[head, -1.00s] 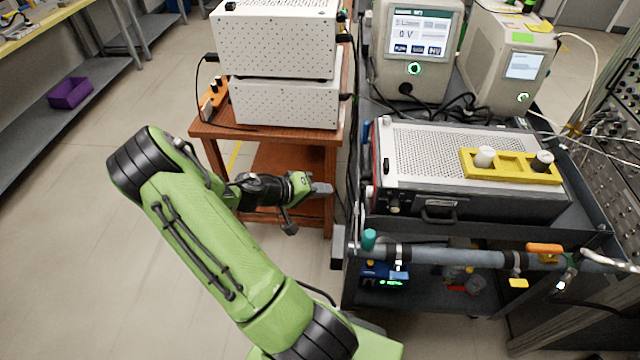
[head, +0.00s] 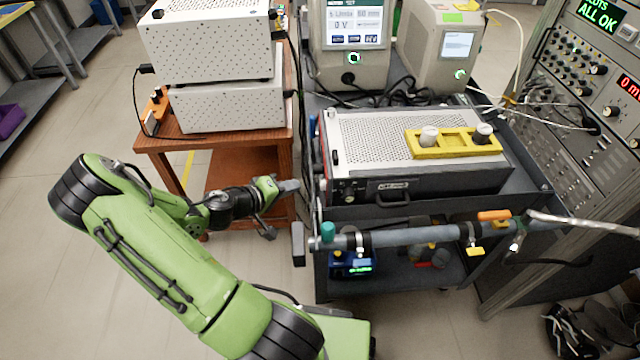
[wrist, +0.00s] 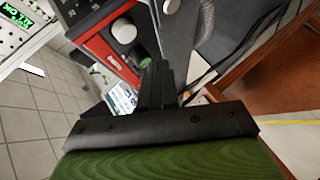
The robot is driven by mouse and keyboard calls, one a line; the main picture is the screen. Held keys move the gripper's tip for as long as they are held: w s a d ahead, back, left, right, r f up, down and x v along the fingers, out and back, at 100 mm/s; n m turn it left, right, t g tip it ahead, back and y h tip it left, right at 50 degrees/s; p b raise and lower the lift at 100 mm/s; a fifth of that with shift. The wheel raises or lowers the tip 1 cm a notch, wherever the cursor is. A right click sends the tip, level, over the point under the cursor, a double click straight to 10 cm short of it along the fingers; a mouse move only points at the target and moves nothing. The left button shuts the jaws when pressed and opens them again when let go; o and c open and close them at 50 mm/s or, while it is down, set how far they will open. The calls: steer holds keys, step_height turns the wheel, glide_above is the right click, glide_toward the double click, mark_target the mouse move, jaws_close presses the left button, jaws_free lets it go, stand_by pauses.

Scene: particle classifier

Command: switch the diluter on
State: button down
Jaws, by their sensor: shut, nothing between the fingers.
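My gripper (head: 290,186) is shut and empty. In the head view it is just left of the cart, in front of the wooden stand. In the wrist view its dark fingers (wrist: 160,85) are together and point towards the cart side. No label for the diluter is readable, so I cannot tell which device it is. A box with a perforated top (head: 380,135) is on the cart, with a dark front and handle. A small blue device (head: 349,266) with a lit green display is on the cart's lower shelf. The wrist view shows a red-edged panel (wrist: 98,47) with round knobs.
White dotted boxes (head: 208,42) are stacked on the wooden stand (head: 160,144). Two screen units (head: 354,25) are at the cart's back. A pipe (head: 400,236) runs along the cart's front. An instrument rack (head: 575,120) is at right. Open floor lies at left.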

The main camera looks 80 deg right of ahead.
steer(key=shift+s+d+b, duration=0.15)
steer(key=shift+s+d, duration=0.05)
steer(key=shift+s, duration=0.6)
steer(key=shift+s+d+b, duration=0.15)
steer(key=shift+s+d, duration=0.05)
steer(key=shift+s, duration=0.6)
stand_by(0.7)
steer(key=shift+s, duration=0.4)
steer(key=shift+s+d+b, duration=0.25)
steer(key=shift+s+b, duration=0.15)
steer(key=shift+s, duration=0.5)
stand_by(0.9)
steer(key=shift+w, duration=0.15)
steer(key=shift+w+a, duration=0.15)
steer(key=shift+w, duration=0.45)
steer(key=shift+w+a, duration=0.15)
steer(key=shift+w, duration=0.4)
steer(key=shift+w+a, duration=0.2)
steer(key=shift+w, duration=0.6)
steer(key=shift+w+a, duration=0.15)
steer(key=shift+w, duration=0.7)
steer(key=shift+w+a, duration=0.2)
steer(key=shift+w, duration=0.6)
